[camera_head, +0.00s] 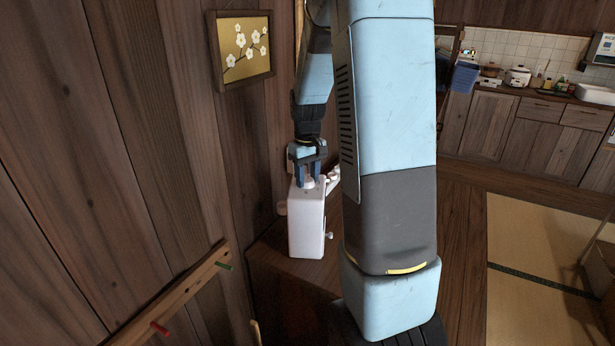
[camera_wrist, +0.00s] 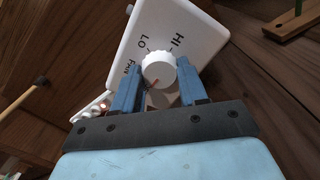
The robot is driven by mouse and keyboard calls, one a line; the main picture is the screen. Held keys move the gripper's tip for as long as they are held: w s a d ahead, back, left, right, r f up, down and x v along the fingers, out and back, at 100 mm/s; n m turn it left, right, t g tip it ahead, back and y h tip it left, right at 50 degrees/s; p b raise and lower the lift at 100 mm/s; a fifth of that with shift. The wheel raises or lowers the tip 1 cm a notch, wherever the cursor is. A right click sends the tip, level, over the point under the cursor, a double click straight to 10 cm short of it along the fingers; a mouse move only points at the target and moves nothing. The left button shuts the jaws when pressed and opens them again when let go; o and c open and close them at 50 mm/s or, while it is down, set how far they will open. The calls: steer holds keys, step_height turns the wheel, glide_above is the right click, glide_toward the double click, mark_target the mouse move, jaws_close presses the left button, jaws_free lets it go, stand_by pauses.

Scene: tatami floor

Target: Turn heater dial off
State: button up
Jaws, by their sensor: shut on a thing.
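The heater (camera_head: 307,222) is a white box standing on a wooden surface by the wall. Its top face shows in the wrist view (camera_wrist: 197,30) with the labels HI, LO and one partly hidden that looks like FAN. The white ribbed dial (camera_wrist: 159,68) sits on this face, with a red mark on its lower side. My gripper (camera_wrist: 160,77) is shut on the dial, one blue finger on each side. In the head view my gripper (camera_head: 309,183) points down onto the heater's top. Any other label behind the fingers is hidden.
A wooden cabinet (camera_head: 290,268) bears the heater. A rail with coloured pegs (camera_head: 170,293) is at the lower left. A framed flower picture (camera_head: 242,48) hangs on the wall. A kitchen counter (camera_head: 530,108) stands far right, with open tatami (camera_head: 540,240) before it.

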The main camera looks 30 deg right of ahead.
mark_target(307, 179)
steer(key=shift+n, duration=0.6)
steer(key=o, duration=1.1)
steer(key=shift+c, duration=0.2)
steer(key=shift+r, duration=0.1)
step_height(307, 179, up, 14)
steer(key=shift+f, duration=0.2)
steer(key=s+a+r+m+t, duration=0.1)
steer(key=s+a, duration=0.5)
steer(key=s, duration=0.6)
steer(key=s+a+r+m+t, duration=0.1)
steer(key=s+a+r+t, duration=0.3)
steer(key=s, duration=0.7)
steer(key=shift+s+a+m+t, duration=0.3)
steer(key=shift+s+a, duration=0.05)
steer(key=shift+a, duration=0.9)
